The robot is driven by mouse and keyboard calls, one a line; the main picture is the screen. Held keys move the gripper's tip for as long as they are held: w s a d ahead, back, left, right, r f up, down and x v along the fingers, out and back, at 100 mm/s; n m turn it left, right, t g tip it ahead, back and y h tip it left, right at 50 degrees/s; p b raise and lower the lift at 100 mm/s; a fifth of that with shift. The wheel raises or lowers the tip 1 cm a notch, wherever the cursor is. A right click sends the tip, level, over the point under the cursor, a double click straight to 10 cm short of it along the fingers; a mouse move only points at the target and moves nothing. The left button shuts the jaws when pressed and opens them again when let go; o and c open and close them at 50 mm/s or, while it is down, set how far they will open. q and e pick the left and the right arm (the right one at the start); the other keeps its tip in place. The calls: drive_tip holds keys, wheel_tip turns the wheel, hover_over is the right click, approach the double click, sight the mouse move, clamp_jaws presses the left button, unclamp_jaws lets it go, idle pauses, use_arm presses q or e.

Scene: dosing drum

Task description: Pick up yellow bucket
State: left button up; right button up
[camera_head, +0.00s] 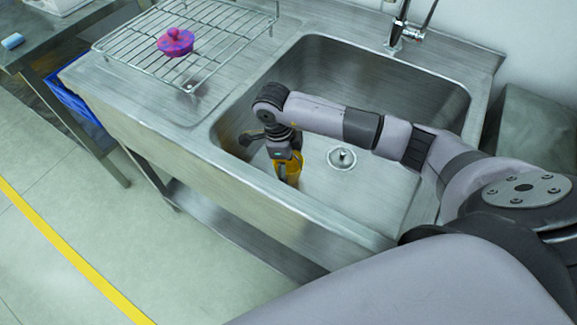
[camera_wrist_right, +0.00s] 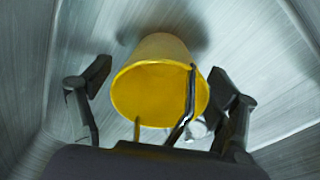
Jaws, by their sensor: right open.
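The yellow bucket (camera_head: 294,166) is in the sink basin, mostly hidden behind my right gripper (camera_head: 284,170) in the head view. In the right wrist view the bucket (camera_wrist_right: 160,92) is in the middle, its open mouth facing the camera. My right gripper (camera_wrist_right: 158,82) is open, with one dark finger to the left of the bucket and one to the right. A thin dark bar crosses the right part of the bucket's mouth. I cannot tell whether the fingers touch the bucket. My left gripper is not in view.
The steel sink (camera_head: 375,205) has a round drain (camera_head: 341,158) right of the bucket. The basin walls surround my right gripper. A wire rack (camera_head: 225,35) with a pink and purple lid-like object (camera_head: 175,42) is on the drainboard. A faucet (camera_head: 400,28) rises behind.

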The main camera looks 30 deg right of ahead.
drive_tip(key=c, duration=1.2)
drive_tip(key=shift+c, duration=0.2)
wheel_tip(320, 180, up, 20)
drive_tip(key=p, duration=0.1)
